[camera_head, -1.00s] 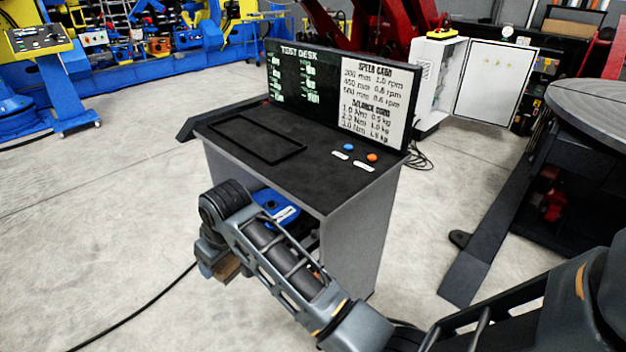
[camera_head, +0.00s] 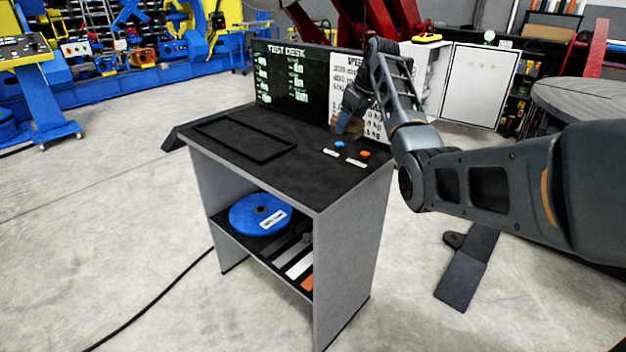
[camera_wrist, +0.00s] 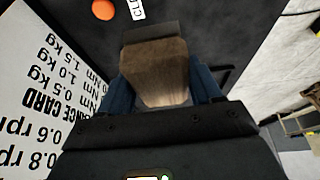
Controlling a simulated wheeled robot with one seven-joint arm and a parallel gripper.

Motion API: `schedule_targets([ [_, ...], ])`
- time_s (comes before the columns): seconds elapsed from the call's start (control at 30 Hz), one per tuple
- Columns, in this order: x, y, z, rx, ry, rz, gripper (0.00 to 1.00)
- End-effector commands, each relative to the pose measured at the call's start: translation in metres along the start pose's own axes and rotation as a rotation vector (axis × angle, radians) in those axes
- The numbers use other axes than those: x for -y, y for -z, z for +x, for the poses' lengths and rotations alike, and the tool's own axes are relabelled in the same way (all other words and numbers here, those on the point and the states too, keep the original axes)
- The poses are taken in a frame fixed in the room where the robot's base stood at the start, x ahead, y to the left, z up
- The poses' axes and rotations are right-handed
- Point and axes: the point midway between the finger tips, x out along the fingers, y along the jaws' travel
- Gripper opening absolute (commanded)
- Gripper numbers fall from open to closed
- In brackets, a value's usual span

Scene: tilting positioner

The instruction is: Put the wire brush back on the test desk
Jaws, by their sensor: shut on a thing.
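The test desk (camera_head: 295,178) has a flat black top, an upright screen at its back and an open shelf below. My gripper (camera_head: 349,121) is over the right rear of the top, in front of the screen's white card. It is shut on the wire brush (camera_head: 346,129), of which a brown wooden block shows. In the wrist view the brush (camera_wrist: 155,72) sits between the two dark blue fingers of my gripper (camera_wrist: 163,90), with a dark grey end beyond. Its bristles cannot be made out. Whether it touches the desk top is not clear.
A blue button (camera_head: 339,145) and an orange button (camera_head: 364,154) with white labels are close to the brush. A black rectangular frame (camera_head: 262,160) lies on the left of the top. The middle is clear. A blue disc (camera_head: 250,215) lies on the shelf.

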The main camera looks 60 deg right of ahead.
Motion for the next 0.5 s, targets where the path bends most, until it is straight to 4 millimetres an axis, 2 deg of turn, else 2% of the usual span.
schedule_targets([
  [0.03, -0.011, -0.004, -0.006, -0.003, -0.002, 0.005, 0.35],
  [0.1, -0.018, -0.007, -0.011, -0.005, -0.002, 0.005, 0.35],
  [0.2, -0.018, -0.008, -0.011, -0.005, -0.001, 0.005, 0.35],
  [0.27, -0.011, -0.006, -0.006, -0.005, 0.0, 0.004, 0.35],
  [0.5, 0.034, 0.002, 0.028, -0.004, 0.0, 0.003, 0.35],
])
